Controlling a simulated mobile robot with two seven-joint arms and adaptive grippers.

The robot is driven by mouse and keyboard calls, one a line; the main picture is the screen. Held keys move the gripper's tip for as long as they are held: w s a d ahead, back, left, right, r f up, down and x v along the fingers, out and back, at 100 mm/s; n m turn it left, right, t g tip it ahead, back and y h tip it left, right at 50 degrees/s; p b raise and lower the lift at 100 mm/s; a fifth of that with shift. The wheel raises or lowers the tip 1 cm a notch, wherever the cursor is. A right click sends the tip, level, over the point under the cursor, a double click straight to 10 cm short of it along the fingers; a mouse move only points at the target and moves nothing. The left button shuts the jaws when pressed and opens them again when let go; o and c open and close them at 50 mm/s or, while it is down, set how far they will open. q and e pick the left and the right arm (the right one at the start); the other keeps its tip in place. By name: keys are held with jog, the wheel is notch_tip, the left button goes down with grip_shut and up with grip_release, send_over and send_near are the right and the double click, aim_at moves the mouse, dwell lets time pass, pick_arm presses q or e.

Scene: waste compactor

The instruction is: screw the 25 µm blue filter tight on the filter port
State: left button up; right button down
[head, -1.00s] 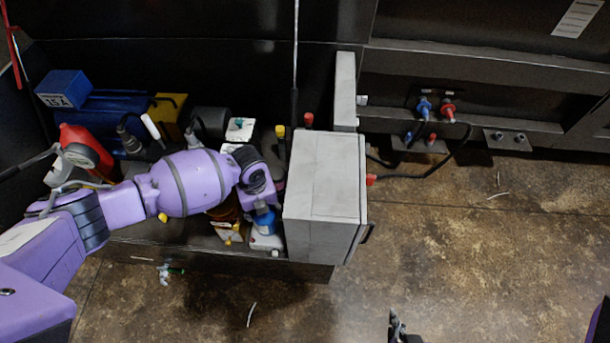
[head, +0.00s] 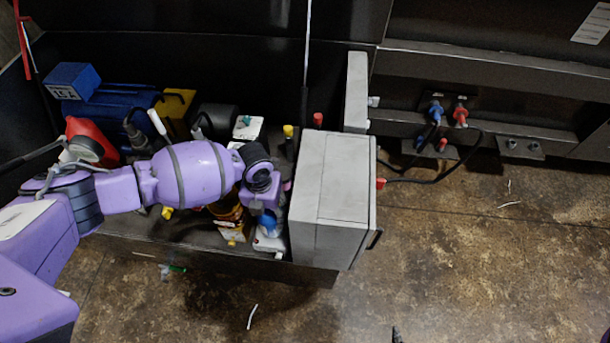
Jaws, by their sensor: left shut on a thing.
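The blue filter (head: 268,224) shows just below my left gripper (head: 266,210). It sits over a white base (head: 268,242) close to the left side of the grey box. My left gripper points down and is shut on the blue filter. The gripper body hides the filter's upper part, and the fingertips are hard to make out. The filter port and the thread are hidden, so I cannot tell how the filter sits on the port. Only a dark tip of my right gripper (head: 397,335) shows at the bottom edge.
A large grey box (head: 332,210) stands right beside the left gripper. An amber-bodied part (head: 232,212) is on its left. Behind are a blue motor (head: 108,118), a red part (head: 90,142) and yellow and red caps. Blue and red hose couplings (head: 448,112) are at right.

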pick_arm(q)
jog(key=shift+w+d+r, duration=0.1)
jog(key=shift+w+r, duration=0.05)
jog(key=shift+w, duration=0.15)
jog(key=shift+m+b, duration=0.55)
jog(key=shift+m, duration=0.65)
jog(key=m, duration=0.2)
jog(key=shift+m+b, duration=0.4)
pick_arm(e)
jog(key=shift+s+f, duration=0.45)
jog(key=shift+f, duration=0.15)
jog(key=shift+s+f, duration=0.4)
jog(key=shift+f, duration=0.2)
pick_arm(q)
jog(key=o, duration=1.4)
jog(key=shift+s, duration=0.2)
jog(key=shift+c, duration=0.6)
